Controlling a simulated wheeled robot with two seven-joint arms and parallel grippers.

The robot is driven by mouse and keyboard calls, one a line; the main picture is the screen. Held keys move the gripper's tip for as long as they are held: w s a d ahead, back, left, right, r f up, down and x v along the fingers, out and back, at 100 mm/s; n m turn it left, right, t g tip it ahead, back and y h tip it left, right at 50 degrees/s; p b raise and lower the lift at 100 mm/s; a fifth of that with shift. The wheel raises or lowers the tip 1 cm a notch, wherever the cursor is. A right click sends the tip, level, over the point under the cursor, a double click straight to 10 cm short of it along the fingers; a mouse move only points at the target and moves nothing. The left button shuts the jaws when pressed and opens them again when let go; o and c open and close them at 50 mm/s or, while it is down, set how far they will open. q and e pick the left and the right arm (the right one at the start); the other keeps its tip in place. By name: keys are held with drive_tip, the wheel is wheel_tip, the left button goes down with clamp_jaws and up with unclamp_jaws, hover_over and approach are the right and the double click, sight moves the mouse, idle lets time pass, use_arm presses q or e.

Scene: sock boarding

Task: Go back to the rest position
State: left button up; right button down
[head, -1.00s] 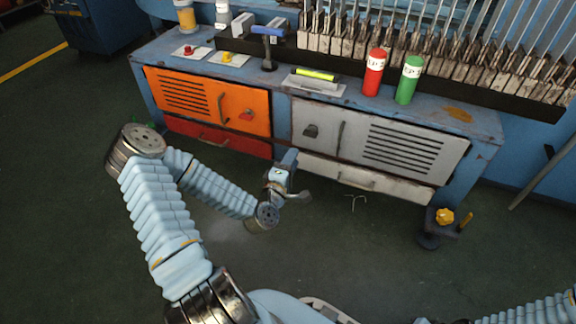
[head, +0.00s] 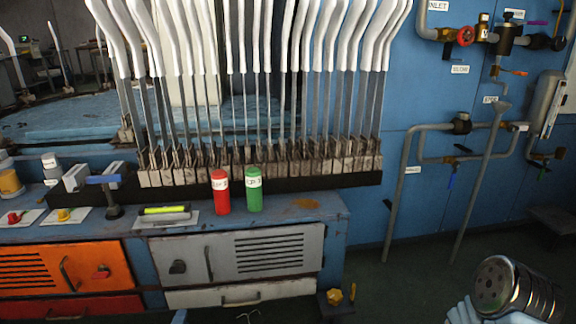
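Only a small light-blue tip of my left gripper (head: 180,316) shows at the bottom edge of the head view, in front of the grey cabinet door (head: 238,254). Its fingers cannot be made out, so I cannot tell if it is open or shut. My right gripper is out of view; only a round metal joint and a pale blue sleeve of my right arm show at the lower right.
A blue bench (head: 330,208) carries a red can (head: 221,193), a green can (head: 254,191) and a row of white sock forms (head: 268,35). Pipes with valves (head: 462,125) line the blue wall at right. A yellow knob (head: 335,297) stands near the bench's right foot.

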use_arm(q)
drive_tip(key=s+d+f+m+g+h, duration=0.2)
drive_tip(key=d+f+m+g+h, duration=0.3)
drive_tip(key=d+f+m, duration=0.45)
drive_tip(key=s+d+f+m+g, duration=0.3)
drive_tip(key=s+d+g, duration=0.2)
drive_tip(key=s, duration=0.2)
drive_tip(key=s+d+f+m+g, duration=0.4)
drive_tip(key=s+d+g, duration=0.1)
drive_tip(key=s+g, duration=0.15)
wheel_tip(320, 180, up, 14)
drive_tip(key=h+p, duration=0.1)
drive_tip(key=p, duration=1.3)
drive_tip(key=shift+s+d+r+t, duration=0.15)
drive_tip(key=shift+s+t, duration=0.2)
drive_tip(key=shift+s, duration=0.1)
